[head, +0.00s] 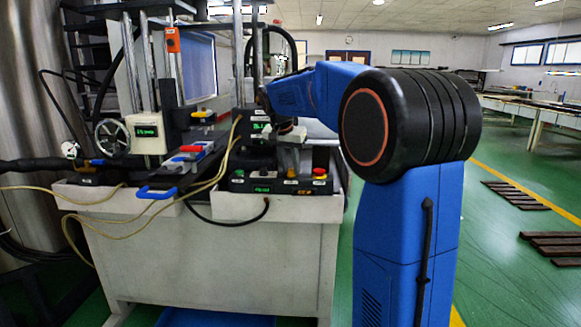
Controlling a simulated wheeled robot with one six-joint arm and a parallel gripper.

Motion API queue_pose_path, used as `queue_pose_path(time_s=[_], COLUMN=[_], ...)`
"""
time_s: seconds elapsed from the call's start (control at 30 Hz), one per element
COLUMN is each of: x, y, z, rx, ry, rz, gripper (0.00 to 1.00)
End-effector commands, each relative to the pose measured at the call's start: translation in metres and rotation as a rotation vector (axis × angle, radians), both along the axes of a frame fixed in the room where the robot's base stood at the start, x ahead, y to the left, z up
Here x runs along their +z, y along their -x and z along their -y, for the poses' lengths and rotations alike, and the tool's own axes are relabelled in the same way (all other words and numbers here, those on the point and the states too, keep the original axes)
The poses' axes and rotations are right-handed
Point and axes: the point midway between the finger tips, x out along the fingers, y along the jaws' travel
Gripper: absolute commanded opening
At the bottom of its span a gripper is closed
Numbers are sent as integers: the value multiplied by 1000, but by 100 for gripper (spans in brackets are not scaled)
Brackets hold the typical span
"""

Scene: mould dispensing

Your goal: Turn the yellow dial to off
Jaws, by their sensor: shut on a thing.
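The yellow dial (291,173) is a small spot of yellow on the black control panel (266,185), at the front right of the white machine. It sits between a green button (239,173) on the left and a red button (320,172) on the right. My gripper (291,165) reaches down from above and is shut on the dial. The fingers cover most of the dial, so I cannot tell which way it points.
A handwheel (112,136) and a grey unit with red and blue handles (180,165) stand to the left on the bench. Hoses and cables hang over the front edge. Green floor (500,250) lies open to the right, with dark slatted pallets (515,194) on it.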

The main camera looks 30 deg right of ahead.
Motion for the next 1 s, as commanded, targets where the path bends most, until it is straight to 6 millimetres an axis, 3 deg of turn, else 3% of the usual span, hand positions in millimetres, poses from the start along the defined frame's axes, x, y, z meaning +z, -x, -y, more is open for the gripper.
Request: queue_pose_path(time_s=[1.0], x=[0], y=[3], z=[7], rx=[890], ry=[-1], rz=[1], gripper=[2])
